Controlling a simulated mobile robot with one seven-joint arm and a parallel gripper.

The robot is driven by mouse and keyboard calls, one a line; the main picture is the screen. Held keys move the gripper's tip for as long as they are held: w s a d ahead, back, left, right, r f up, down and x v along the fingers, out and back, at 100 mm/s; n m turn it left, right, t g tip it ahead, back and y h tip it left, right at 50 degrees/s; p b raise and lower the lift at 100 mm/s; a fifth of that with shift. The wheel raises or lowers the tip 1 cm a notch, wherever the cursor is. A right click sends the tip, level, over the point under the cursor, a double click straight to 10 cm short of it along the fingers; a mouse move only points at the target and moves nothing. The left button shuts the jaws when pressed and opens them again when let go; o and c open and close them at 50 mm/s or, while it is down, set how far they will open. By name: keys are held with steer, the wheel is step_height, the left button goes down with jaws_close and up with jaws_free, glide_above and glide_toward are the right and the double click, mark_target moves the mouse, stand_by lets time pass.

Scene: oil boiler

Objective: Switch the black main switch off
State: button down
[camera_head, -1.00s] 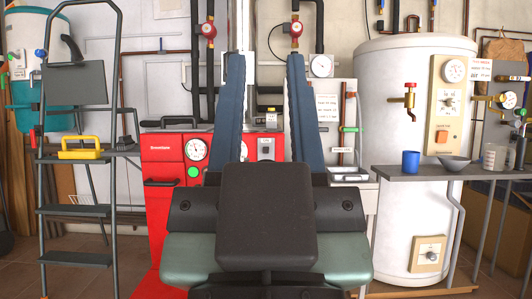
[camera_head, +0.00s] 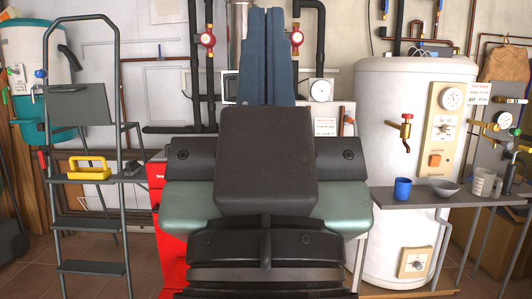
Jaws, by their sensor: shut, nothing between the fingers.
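My gripper (camera_head: 265,14) stands in the middle of the view with its two blue fingers pressed together, pointing up in the picture and empty. Its dark body and my wrist cover most of the red boiler (camera_head: 157,172); only strips of its left side show. I cannot make out a black main switch; the boiler's front panel, with its gauge and controls, is hidden behind my gripper. No contact of the fingers with anything can be seen.
A stepladder (camera_head: 92,222) with a yellow-handled item (camera_head: 88,174) stands left. Red-valved pipes (camera_head: 208,40) run behind my fingers.

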step_height(320, 180, up, 25)
steer(key=p, duration=2.2)
